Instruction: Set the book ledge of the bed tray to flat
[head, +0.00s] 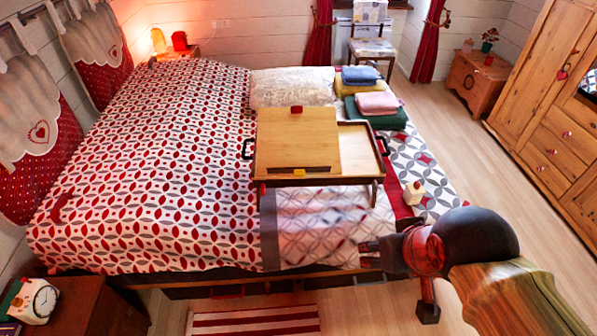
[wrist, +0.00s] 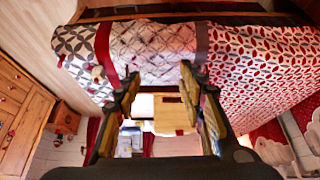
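The wooden bed tray (head: 361,146) stands on the bed, with dark handles at its left and right ends. Its large left panel (head: 297,138) looks raised at the far edge, sloping down toward me. A red knob (head: 296,109) is at the panel's far edge. A dark strip with a small yellow tab (head: 299,172) lies along its near edge; I cannot tell the strip's exact angle. My gripper (head: 369,254) is near the bed's front edge, apart from the tray. In the wrist view, my gripper (wrist: 160,72) is open and empty, with the tray panel (wrist: 172,114) beyond its fingers.
Folded towels (head: 376,103) and a pillow (head: 290,87) lie behind the tray. A small cream block with a red top (head: 414,192) is right of it. A nightstand (head: 95,305) is at lower left. A wardrobe (head: 550,110) stands right; floor between is clear.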

